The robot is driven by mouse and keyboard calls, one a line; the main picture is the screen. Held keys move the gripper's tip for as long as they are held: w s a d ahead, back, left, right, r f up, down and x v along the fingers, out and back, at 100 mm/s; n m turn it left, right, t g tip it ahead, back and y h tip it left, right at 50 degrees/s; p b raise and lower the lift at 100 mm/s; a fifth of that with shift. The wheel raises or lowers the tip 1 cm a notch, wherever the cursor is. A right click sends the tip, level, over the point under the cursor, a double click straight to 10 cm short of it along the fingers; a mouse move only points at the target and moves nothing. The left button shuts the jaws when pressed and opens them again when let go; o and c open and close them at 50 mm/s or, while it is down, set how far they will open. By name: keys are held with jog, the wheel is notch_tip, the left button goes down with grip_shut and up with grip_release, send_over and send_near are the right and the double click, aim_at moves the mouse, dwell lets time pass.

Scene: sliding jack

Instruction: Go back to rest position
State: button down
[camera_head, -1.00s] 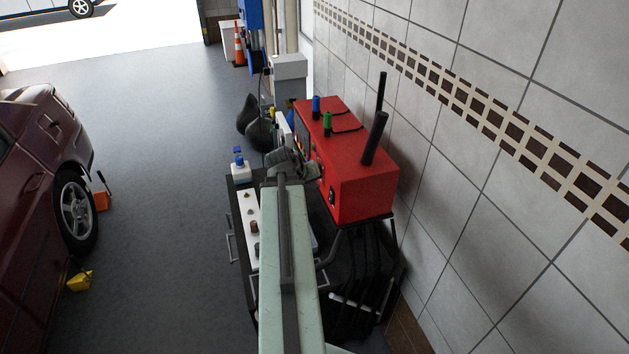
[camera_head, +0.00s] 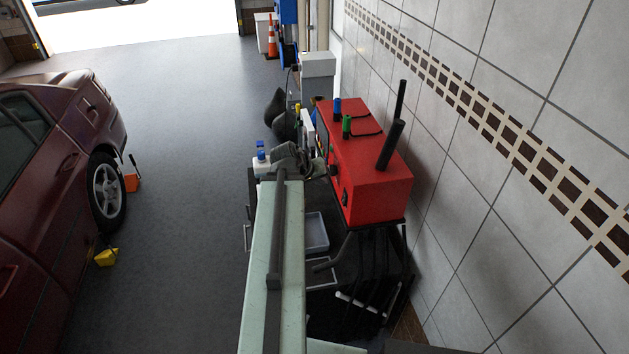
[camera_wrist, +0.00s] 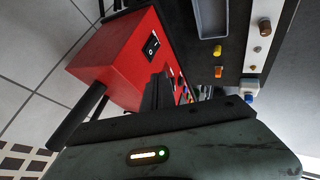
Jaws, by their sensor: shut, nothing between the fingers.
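My gripper (camera_head: 312,165) is at the far end of my pale green arm, in front of the red machine (camera_head: 370,185) in the head view. The arm hides part of it. In the wrist view my gripper (camera_wrist: 158,92) shows as dark fingers close together with nothing between them, in front of the red machine (camera_wrist: 118,55). I cannot tell whether it touches the machine. An orange jack-like object (camera_head: 131,182) with an upright handle stands on the floor by the wheel of the dark red car (camera_head: 60,150).
A dark bench (camera_wrist: 235,40) with a grey tray (camera_wrist: 211,18) and small parts lies beside the red machine. A tiled wall (camera_head: 520,60) closes off the right. A yellow block (camera_head: 106,257) is on the floor near the car. The floor (camera_head: 190,150) between car and bench is clear.

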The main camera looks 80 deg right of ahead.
jog(key=shift+s, duration=0.4)
jog(key=shift+d, duration=0.1)
